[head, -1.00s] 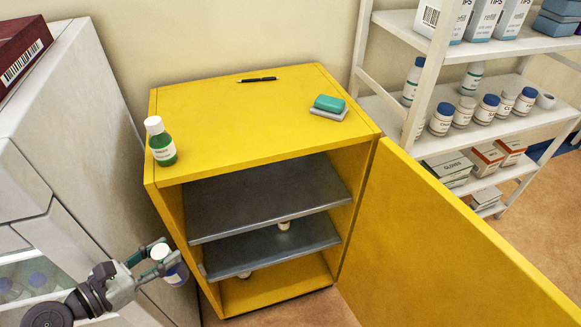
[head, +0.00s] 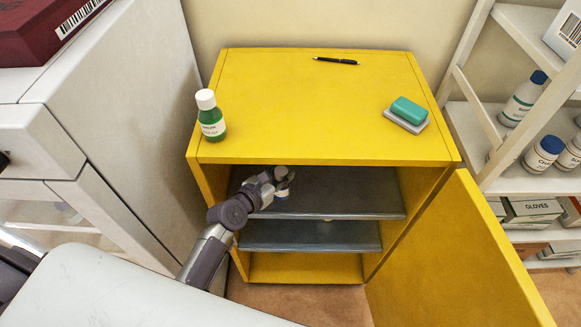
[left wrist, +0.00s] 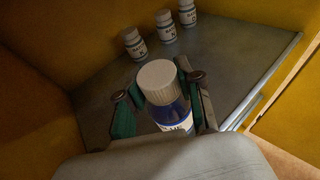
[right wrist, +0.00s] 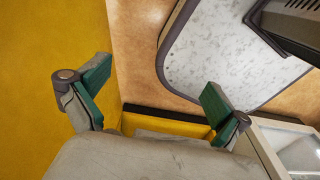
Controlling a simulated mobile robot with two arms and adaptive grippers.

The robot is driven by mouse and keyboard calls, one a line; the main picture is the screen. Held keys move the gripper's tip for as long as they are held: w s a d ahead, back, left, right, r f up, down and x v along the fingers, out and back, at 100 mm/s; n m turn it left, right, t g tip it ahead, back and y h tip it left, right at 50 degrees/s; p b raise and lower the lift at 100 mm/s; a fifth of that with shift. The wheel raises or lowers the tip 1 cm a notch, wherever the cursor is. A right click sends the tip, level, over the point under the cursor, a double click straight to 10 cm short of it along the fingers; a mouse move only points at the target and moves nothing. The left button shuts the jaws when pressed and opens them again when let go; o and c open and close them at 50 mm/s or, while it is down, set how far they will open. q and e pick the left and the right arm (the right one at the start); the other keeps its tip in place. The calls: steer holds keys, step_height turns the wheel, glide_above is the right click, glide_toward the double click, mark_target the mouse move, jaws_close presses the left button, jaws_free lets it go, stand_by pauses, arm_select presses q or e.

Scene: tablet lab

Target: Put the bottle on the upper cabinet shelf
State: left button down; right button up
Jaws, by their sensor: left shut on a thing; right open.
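The bottle (left wrist: 172,112), blue with a white ribbed cap and white label, is upright between the fingers of my left gripper (left wrist: 157,88). In the head view my left gripper (head: 279,180) reaches inside the open yellow cabinet (head: 330,110), over the front left of the grey upper shelf (head: 345,190). I cannot tell whether the bottle's base touches the shelf. A lower grey shelf (head: 320,237) lies below. My right gripper (right wrist: 155,78) is open and empty beside a yellow panel; it is not seen in the head view.
Several white-capped bottles (left wrist: 165,27) stand further back on a grey shelf in the left wrist view. The open door (head: 450,260) is at right, a pale cabinet (head: 120,100) at left.

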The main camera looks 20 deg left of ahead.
arm_select(q)
steer(key=w, duration=0.2)
steer(key=w+d, duration=0.1)
steer(key=shift+w, duration=0.4)
step_height(320, 180, down, 4)
steer(key=shift+d+r+b, duration=0.1)
steer(key=shift+r+b, duration=0.1)
steer(key=shift+b, duration=0.35)
steer(key=c, duration=1.1)
jaws_free()
steer(key=shift+f, duration=0.1)
steer(key=shift+c, duration=0.2)
steer(key=o, duration=0.4)
arm_select(e)
steer(key=shift+w+f, duration=0.2)
steer(key=shift+w, duration=0.4)
steer(key=shift+w+f, duration=0.15)
steer(key=shift+w, duration=0.45)
